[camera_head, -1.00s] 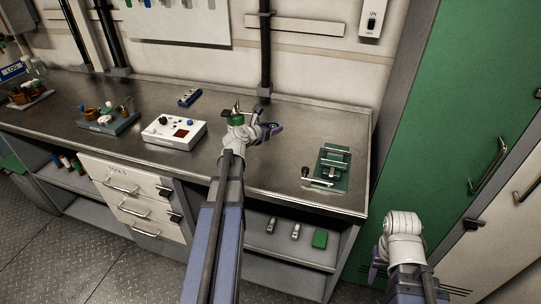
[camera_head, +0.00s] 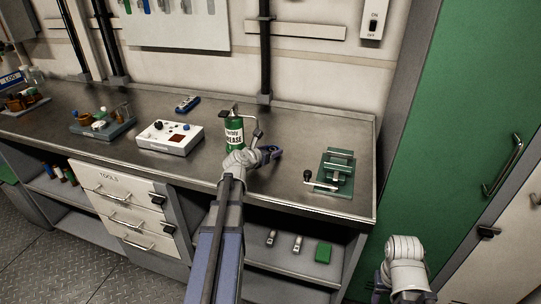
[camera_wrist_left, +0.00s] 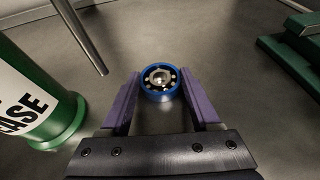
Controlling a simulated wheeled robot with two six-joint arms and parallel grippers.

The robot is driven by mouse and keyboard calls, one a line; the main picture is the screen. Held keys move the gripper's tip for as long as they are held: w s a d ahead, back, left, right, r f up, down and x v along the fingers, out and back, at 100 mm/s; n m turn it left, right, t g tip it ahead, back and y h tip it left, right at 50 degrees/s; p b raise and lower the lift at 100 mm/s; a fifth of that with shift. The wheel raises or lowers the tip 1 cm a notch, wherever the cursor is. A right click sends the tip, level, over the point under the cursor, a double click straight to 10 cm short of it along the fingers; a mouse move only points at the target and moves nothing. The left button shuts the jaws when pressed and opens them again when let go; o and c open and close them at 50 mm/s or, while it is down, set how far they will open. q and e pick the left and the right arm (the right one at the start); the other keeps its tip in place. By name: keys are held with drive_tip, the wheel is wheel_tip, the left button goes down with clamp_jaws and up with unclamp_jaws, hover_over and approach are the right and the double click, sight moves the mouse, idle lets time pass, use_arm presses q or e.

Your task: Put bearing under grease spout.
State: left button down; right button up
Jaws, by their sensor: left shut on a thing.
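The bearing (camera_wrist_left: 160,78) has a blue outer ring and a metal centre; it lies between the purple fingertips of my left gripper (camera_head: 274,153), shut on it in the left wrist view (camera_wrist_left: 160,88). I cannot tell whether the bearing touches the bench. The green grease can (camera_head: 233,132) stands upright just behind and left of this gripper; it also shows in the left wrist view (camera_wrist_left: 35,100). Its grey spout (camera_wrist_left: 82,38) ends beyond and left of the bearing, apart from it. My right gripper (camera_head: 380,284) hangs low in front of the green cabinet, its fingers mostly hidden.
A green press-like fixture (camera_head: 337,170) stands at the bench's right end. A white control box (camera_head: 170,137) and a grey tray with parts (camera_head: 102,122) stand to the left.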

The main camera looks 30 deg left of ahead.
use_arm(q)
drive_tip(key=shift+f, duration=0.1)
drive_tip(key=shift+c, duration=0.6)
unclamp_jaws()
drive_tip(key=shift+s+r, duration=0.15)
drive_tip(key=shift+r, duration=0.2)
drive_tip(key=p+v, duration=0.4)
drive_tip(key=v, duration=0.6)
drive_tip(key=shift+s+r, duration=0.15)
drive_tip(key=shift+s, duration=0.1)
drive_tip(key=shift+s+r+p, duration=0.15)
drive_tip(key=shift+s+p, duration=0.2)
drive_tip(key=shift+s, duration=0.15)
